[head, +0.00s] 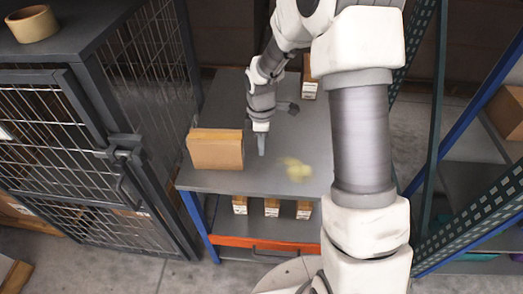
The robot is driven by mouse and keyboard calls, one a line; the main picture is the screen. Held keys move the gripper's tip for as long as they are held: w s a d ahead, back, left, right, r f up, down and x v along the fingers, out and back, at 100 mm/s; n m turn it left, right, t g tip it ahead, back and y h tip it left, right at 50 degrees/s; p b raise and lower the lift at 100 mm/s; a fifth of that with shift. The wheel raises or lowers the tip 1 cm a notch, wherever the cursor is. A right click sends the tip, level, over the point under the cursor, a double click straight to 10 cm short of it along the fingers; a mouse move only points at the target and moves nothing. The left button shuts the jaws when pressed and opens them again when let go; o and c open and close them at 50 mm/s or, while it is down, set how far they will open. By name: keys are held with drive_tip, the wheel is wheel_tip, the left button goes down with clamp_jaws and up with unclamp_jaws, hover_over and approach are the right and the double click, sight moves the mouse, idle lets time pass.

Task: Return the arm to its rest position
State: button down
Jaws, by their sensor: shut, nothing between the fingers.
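My gripper (261,146) hangs from my arm above the grey shelf table (228,186), pointing down. Its fingers are together with nothing seen between them. A brown cardboard box (215,150) stands just left of it on the table. My thick white and grey arm fills the right middle of the view and hides part of the table's right side.
A dark mesh cage (60,130) stands at left, with a tape roll (33,24) on top. A small box (309,85) is at the table's back. Several small boxes (272,207) sit on the lower shelf. Blue and green rack posts (432,130) rise at right.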

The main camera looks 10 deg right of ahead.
wheel_tip(320, 180, up, 8)
drive_tip(key=shift+a+p, duration=0.2)
drive_tip(key=shift+p, duration=0.1)
drive_tip(key=s+d+r+m+t, duration=0.2)
drive_tip(key=s+r+m, duration=0.6)
drive_tip(key=s+r, duration=0.2)
drive_tip(key=s+d+r+m+t+p, duration=0.1)
drive_tip(key=s+d+r+m+t, duration=0.1)
drive_tip(key=s+r+m, duration=0.5)
drive_tip(key=s+r+t, duration=0.1)
drive_tip(key=s+r, duration=0.2)
drive_tip(key=s, duration=0.2)
drive_tip(key=shift+s+m+t+p, duration=0.3)
drive_tip(key=shift+s+m, duration=0.05)
drive_tip(key=shift+m, duration=0.05)
